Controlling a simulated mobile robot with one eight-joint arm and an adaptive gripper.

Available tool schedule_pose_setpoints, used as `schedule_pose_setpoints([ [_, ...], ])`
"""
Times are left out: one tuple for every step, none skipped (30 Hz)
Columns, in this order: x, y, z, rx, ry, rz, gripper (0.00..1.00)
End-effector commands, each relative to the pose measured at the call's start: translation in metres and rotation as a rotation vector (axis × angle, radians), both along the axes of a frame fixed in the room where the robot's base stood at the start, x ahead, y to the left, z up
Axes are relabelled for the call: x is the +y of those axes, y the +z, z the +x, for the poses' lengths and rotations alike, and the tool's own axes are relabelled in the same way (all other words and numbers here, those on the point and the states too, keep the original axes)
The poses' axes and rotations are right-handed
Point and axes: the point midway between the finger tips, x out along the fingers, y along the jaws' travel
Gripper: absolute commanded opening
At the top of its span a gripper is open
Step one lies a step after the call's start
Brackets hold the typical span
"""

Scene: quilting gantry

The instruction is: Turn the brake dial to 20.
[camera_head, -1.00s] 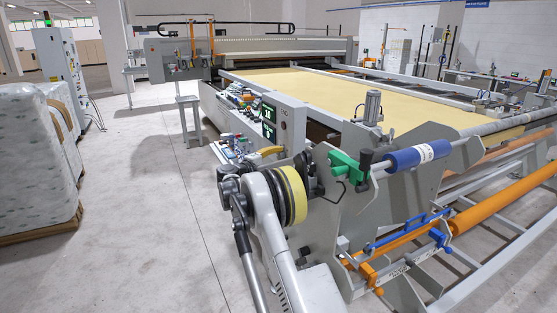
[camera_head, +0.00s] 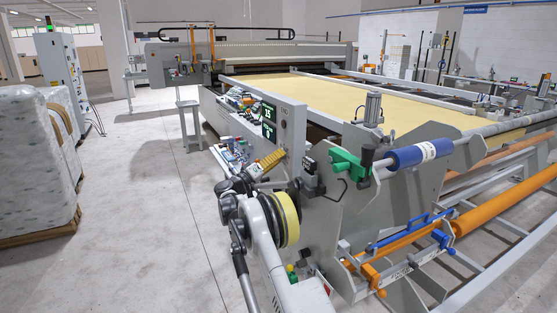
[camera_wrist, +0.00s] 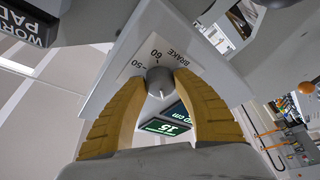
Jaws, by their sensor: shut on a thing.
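The brake dial (camera_wrist: 159,84) is a small grey knob on a pale panel marked BRAKE, with 50 and 60 printed near it in the wrist view. Its light pointer line points down the picture. My gripper (camera_wrist: 161,74) has its two yellow fingers closed on opposite sides of the knob. A green-lit display (camera_wrist: 167,127) beyond the fingers reads 15. In the head view the same display (camera_head: 268,113) reads 15. My gripper's yellow fingers (camera_head: 274,160) reach the grey console there, and the dial is hidden.
The console (camera_head: 290,124) stands at the gantry's near corner. A blue roller (camera_head: 418,156) and a green clamp (camera_head: 347,166) lie to its right. Small items lie on a shelf (camera_head: 232,150) left of the console. Open floor (camera_head: 140,220) lies to the left.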

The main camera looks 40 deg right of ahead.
Motion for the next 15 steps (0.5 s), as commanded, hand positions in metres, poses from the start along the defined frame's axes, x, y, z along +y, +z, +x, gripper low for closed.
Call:
schedule_pose_setpoints([
  [-0.0006, -0.0001, 0.0002, -0.015, -0.001, -0.004, 0.05],
  [-0.0006, -0.0001, 0.0002, -0.025, 0.0, -0.008, 0.05],
  [-0.0006, -0.0001, 0.0004, -0.036, 0.0, -0.011, 0.05],
  [-0.0006, -0.0001, 0.0004, -0.043, 0.0, -0.013, 0.05],
  [-0.0006, -0.0001, 0.0004, -0.051, 0.0, -0.014, 0.05],
  [-0.0006, -0.0002, 0.0004, -0.058, 0.0, -0.015, 0.05],
  [-0.0006, -0.0001, 0.0004, -0.062, 0.0, -0.017, 0.05],
  [-0.0006, -0.0001, 0.0004, -0.066, 0.0, -0.017, 0.05],
  [-0.0007, 0.0, 0.0003, -0.07, -0.001, -0.018, 0.05],
  [-0.0007, 0.0, 0.0003, -0.073, -0.001, -0.019, 0.05],
  [-0.0007, 0.0001, 0.0003, -0.074, -0.001, -0.018, 0.05],
  [-0.0007, 0.0001, 0.0003, -0.076, -0.001, -0.019, 0.05],
  [-0.0008, 0.0002, 0.0002, -0.077, 0.0, -0.019, 0.05],
  [-0.0008, 0.0002, 0.0002, -0.077, 0.0, -0.019, 0.05],
  [-0.0007, 0.0002, 0.0003, -0.077, 0.0, -0.019, 0.05],
])
